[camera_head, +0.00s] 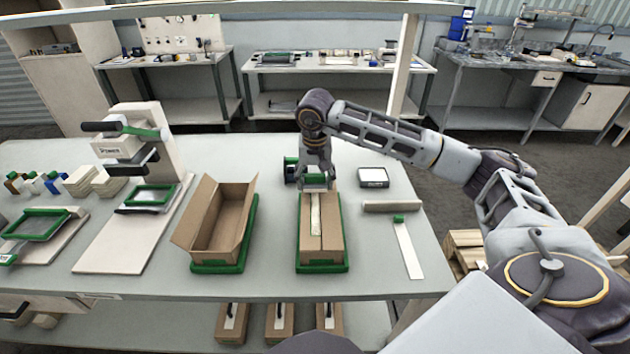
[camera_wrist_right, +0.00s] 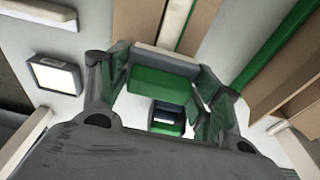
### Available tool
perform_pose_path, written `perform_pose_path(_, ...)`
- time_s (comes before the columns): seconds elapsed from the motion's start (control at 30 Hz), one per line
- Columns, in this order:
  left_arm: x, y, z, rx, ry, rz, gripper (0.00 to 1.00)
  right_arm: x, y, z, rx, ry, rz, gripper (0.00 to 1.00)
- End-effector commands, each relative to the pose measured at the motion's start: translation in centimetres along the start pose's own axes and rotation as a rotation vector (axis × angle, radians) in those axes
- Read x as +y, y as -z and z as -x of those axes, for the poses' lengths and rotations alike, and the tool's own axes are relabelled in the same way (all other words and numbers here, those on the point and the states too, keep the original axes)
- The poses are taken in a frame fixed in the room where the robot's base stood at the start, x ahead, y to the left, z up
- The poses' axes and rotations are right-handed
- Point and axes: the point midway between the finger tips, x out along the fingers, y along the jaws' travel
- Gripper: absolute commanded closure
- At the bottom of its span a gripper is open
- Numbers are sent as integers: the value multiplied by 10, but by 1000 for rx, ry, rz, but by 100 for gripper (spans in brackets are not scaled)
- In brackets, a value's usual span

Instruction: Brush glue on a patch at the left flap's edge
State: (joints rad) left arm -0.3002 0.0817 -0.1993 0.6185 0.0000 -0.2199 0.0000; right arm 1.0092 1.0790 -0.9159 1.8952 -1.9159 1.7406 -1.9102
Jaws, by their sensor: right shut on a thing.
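A brown carton (camera_head: 321,238) stands on a green tray (camera_head: 322,268), its top flaps folded in. A pale strip (camera_head: 316,214) runs along the middle seam beside the left flap (camera_head: 306,230). In the right wrist view the left flap (camera_wrist_right: 210,22) is partly cut off by the frame. My right gripper (camera_head: 315,182) hangs over the carton's far end. It is shut on a green thing with a pale grey edge (camera_wrist_right: 163,84), possibly the glue brush. I cannot tell whether its tip touches the flap. My left gripper is out of view.
An open carton (camera_head: 213,225) stands on its own green tray to the left. A green and dark device (camera_head: 290,170) sits behind the carton. A small black-and-white pad (camera_head: 373,177), a grey bar (camera_head: 392,206) and a green-ended white strip (camera_head: 408,248) lie to the right.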

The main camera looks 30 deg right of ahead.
Motion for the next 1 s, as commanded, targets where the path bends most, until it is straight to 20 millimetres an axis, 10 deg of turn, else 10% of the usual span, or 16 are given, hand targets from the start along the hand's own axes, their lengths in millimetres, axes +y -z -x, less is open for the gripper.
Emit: perform_pose_path(1.0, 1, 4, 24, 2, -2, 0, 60, 0, 6, 41, 0, 1, 0, 55)
